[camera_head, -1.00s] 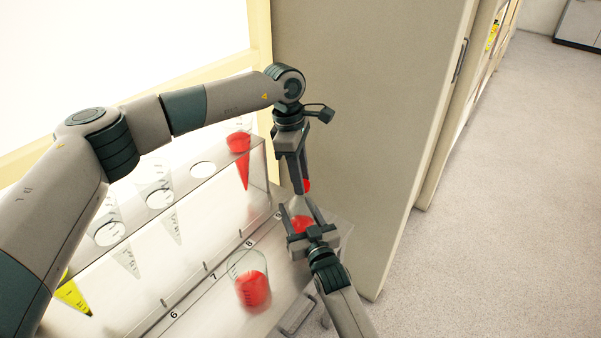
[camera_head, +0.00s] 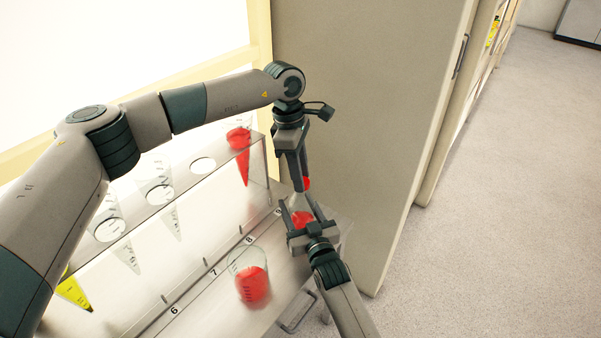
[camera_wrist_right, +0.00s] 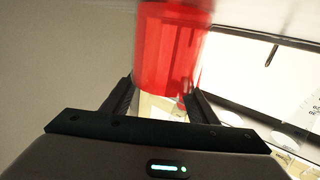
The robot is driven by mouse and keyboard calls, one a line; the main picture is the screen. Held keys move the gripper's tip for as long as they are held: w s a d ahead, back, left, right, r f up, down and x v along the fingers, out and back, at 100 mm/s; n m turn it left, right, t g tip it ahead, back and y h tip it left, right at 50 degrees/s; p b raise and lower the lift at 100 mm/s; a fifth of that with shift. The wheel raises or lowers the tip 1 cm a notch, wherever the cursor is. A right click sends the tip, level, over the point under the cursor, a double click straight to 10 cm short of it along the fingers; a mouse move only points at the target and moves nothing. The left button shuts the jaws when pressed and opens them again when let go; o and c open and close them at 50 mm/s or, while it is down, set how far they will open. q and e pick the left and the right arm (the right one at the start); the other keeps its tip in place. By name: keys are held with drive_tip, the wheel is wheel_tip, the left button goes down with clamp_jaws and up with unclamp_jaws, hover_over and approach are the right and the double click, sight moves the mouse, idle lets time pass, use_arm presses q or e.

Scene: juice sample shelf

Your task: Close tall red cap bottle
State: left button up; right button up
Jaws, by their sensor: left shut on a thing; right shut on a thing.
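The tall bottle (camera_head: 302,219) has clear walls and red contents, partly hidden by my right gripper (camera_head: 301,212), which is shut on it from below. My left gripper (camera_head: 303,182) points down above it and is shut on the red cap (camera_head: 306,184), of which only a small part shows. The cap is at the bottle's top; I cannot tell whether it is seated. In the right wrist view, a large red ribbed shape (camera_wrist_right: 170,45) fills the upper middle, just beyond the fingers of my right gripper (camera_wrist_right: 163,103).
A clear rack (camera_head: 225,205) holds a red cone tube (camera_head: 240,150) and a yellow one (camera_head: 73,292), with several empty clear tubes. A beaker with red liquid (camera_head: 252,285) stands on the numbered shelf (camera_head: 195,315). A tall cabinet panel (camera_head: 365,110) is close behind the grippers.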

use_arm(q)
drive_tip(key=shift+f, duration=0.4)
drive_tip(key=m, duration=0.5)
drive_tip(key=shift+w+m+g, duration=0.1)
drive_tip(key=shift+m+g, duration=0.2)
drive_tip(key=shift+g, duration=0.1)
drive_tip(key=m+y, duration=0.1)
drive_tip(key=m, duration=0.4)
drive_tip(key=shift+d, duration=0.1)
drive_tip(key=m+y, duration=0.1)
drive_tip(key=m, duration=0.5)
drive_tip(key=shift+d, duration=0.1)
drive_tip(key=m+y, duration=0.1)
drive_tip(key=m, duration=0.5)
drive_tip(key=o, duration=1.1)
drive_tip(key=shift+c, duration=0.2)
drive_tip(key=shift+r, duration=0.1)
